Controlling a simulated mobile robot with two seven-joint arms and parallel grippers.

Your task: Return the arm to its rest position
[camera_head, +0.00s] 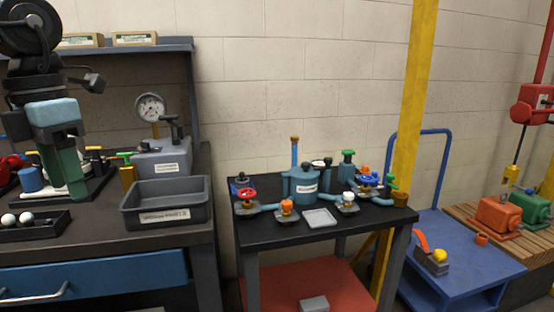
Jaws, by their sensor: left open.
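My left gripper (68,190) points down over the left workbench (140,240) and is open, with nothing visibly held. It is in front of small parts on a black stand, left of the grey tray. I cannot tell whether its fingertips touch anything. My right gripper is out of view. An orange motor (496,215) and a green motor (531,208) sit on a wooden pallet at the far right, well away from the gripper.
A labelled grey tray (166,217), a black rack with white balls (33,221) and a gauge unit (161,158) stand near the gripper. A dark table (268,242) holds valves around a blue vessel (300,188). A yellow post (416,90) and blue cart (470,255) stand right.

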